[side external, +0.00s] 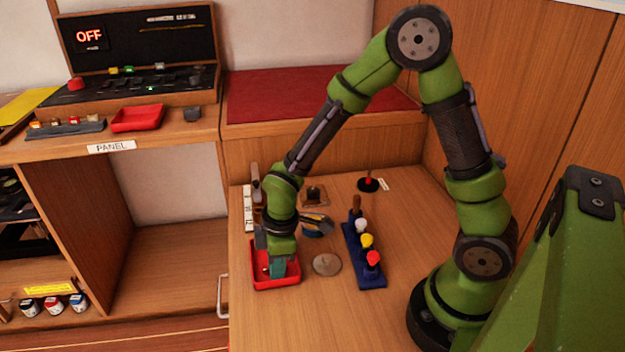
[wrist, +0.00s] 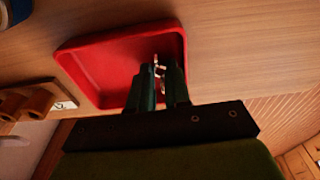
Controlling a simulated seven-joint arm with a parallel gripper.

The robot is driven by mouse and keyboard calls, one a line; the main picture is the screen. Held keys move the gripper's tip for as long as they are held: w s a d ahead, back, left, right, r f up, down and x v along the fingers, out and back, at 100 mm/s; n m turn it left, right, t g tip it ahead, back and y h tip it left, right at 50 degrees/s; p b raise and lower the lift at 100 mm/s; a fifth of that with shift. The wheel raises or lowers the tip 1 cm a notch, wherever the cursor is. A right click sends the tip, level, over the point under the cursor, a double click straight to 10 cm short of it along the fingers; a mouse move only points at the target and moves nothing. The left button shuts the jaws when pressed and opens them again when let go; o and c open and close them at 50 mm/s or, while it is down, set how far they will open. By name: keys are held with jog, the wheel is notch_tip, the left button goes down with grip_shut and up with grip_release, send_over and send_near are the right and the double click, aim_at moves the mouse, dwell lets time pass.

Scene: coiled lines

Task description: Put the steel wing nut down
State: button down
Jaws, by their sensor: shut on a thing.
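My gripper (side external: 278,267) is low over a red tray (side external: 276,286) on the wooden table. In the wrist view its two green-grey fingers (wrist: 159,72) reach over the red tray (wrist: 100,75), near one of its sides. They are shut on a small shiny metal piece, the steel wing nut (wrist: 158,65), which shows between the fingertips. I cannot tell whether the wing nut touches the tray floor. The rest of the tray floor that shows looks empty. In the side view the fingers and tray wall hide the wing nut.
A blue rack (side external: 365,262) with several coloured-top tools stands right of the tray. A round grey disc (side external: 327,264) lies between them. A red-topped post (side external: 368,182) stands further back. A raised shelf holds a control panel (side external: 140,88) reading OFF. The table's front is clear.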

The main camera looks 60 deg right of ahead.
jog(key=shift+f, duration=0.15)
jog(key=c, duration=1.4)
grip_release()
jog(key=shift+o, duration=0.2)
jog(key=s+d+r+m+t, duration=0.1)
jog(key=s+r+m+t, duration=0.1)
jog(key=r, duration=0.6)
jog(key=s+d+r+m+t, duration=0.2)
jog(key=s+r+m, duration=0.3)
jog(key=r+m, duration=0.2)
jog(key=s+d+r+m+t+y, duration=0.1)
jog(key=s+d+r+m+t, duration=0.1)
jog(key=r, duration=0.6)
jog(key=shift+s+d+r+m, duration=0.3)
jog(key=shift+s+m, duration=0.5)
jog(key=shift+m, duration=0.5)
